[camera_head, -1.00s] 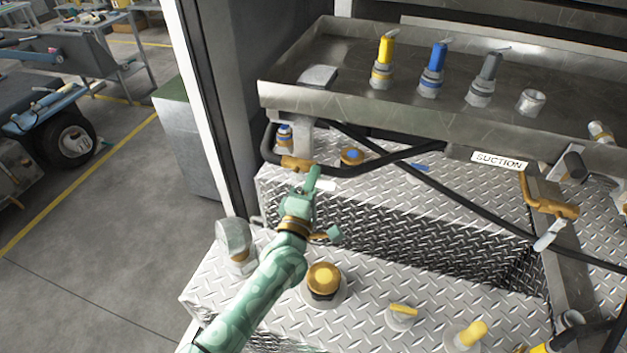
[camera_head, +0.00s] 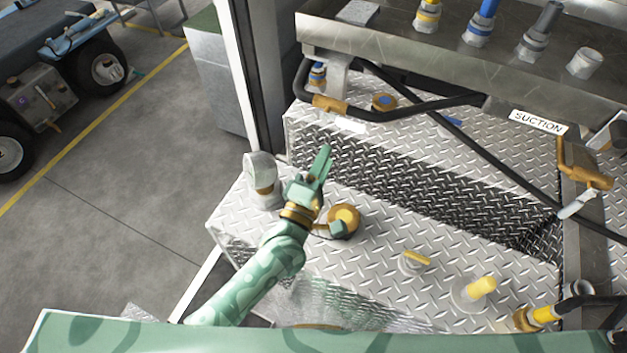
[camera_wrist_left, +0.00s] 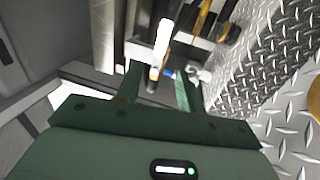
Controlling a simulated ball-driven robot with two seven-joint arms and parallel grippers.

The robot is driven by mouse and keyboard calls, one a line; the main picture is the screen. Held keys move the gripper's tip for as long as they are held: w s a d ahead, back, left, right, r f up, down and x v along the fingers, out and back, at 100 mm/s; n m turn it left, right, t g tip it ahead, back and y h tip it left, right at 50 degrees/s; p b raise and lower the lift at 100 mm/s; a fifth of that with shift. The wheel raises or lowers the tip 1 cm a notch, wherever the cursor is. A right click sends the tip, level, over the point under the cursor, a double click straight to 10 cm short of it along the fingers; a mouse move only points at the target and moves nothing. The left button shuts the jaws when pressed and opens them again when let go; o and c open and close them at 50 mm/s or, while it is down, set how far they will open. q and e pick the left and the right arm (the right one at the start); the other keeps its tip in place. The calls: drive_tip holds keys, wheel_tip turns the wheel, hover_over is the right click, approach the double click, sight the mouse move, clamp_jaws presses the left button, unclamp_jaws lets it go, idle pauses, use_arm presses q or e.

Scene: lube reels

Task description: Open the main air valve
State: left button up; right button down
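No label naming the main air valve is readable. An orange valve (camera_head: 328,105) with a white lever (camera_head: 350,126) sits on the black hose below the left end of the metal tray. My left gripper (camera_head: 323,160) is below that valve, apart from it in the picture, with its fingers pointing up towards it. In the left wrist view the two fingers (camera_wrist_left: 158,82) are spread, and a white lever (camera_wrist_left: 163,38) with orange below it shows beyond and between them. Nothing is held. My right gripper is not in view.
A second orange valve (camera_head: 585,177) with a white handle is at the right, by the SUCTION label (camera_head: 538,122). A grey elbow (camera_head: 262,178) and an orange-yellow round cap (camera_head: 343,218) stand close to my left wrist. Black hoses cross above the diamond plate.

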use_arm(q)
drive_tip(key=v, duration=0.5)
drive_tip(key=shift+s+a, duration=0.1)
drive_tip(key=shift+s, duration=0.15)
